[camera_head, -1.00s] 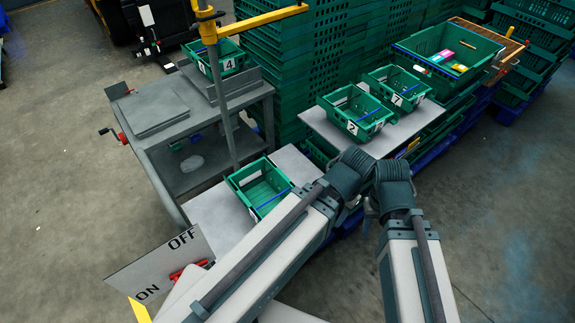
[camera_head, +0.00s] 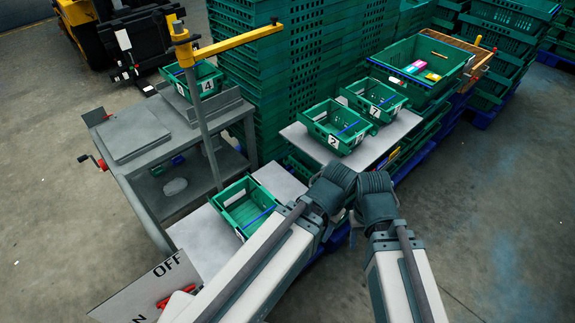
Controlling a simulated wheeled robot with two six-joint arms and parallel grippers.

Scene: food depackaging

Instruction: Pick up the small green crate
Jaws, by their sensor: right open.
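Several small green crates are in the head view. One (camera_head: 243,208) with a blue strip sits on the low grey surface left of my arms. Crate 2 (camera_head: 334,144) and crate 7 (camera_head: 388,113) stand side by side on a grey shelf beyond my arms. Crate 4 (camera_head: 205,97) stands on the grey workbench at upper left. My right gripper (camera_head: 353,222) is mostly hidden among my arm joints, just right of the nearest crate and apart from it. It is open, with nothing seen in it. My left gripper is hidden behind my arm.
A larger green crate (camera_head: 407,88) with coloured packs stands at the upper right. Tall stacks of green crates (camera_head: 245,70) rise behind. A yellow-topped post (camera_head: 205,130) stands near the workbench (camera_head: 122,170). An ON/OFF sign (camera_head: 150,288) is at lower left. Floor is clear at right.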

